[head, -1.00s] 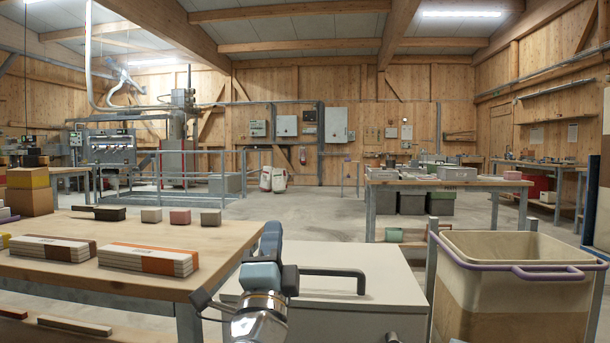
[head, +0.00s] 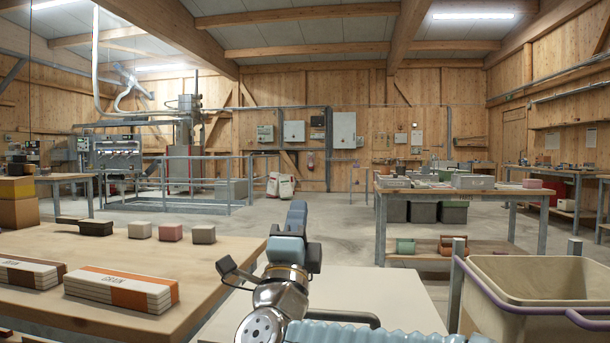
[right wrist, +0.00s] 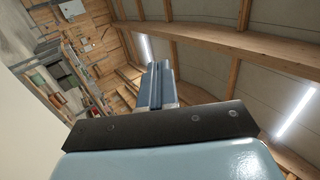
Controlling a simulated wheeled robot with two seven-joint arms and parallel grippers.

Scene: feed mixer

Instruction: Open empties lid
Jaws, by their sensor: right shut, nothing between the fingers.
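The lid (head: 390,287) is a pale cream flat top on a box in front of me, lying flat and shut in the head view. A dark bar handle (head: 346,316) is on it, partly hidden behind my right arm. My right gripper (head: 297,215) stands over the left part of the lid, pointing up and away, with its blue fingers together and empty. It appears clear of the handle. The closed fingers also show in the right wrist view (right wrist: 158,85). My left gripper is not in view.
A wooden bench (head: 215,260) with striped packs and small blocks is close on the left. A large beige bin (head: 540,315) with a purple rim stands on the right. A worktable (head: 460,188) with trays is behind. Open concrete floor (head: 330,220) lies beyond.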

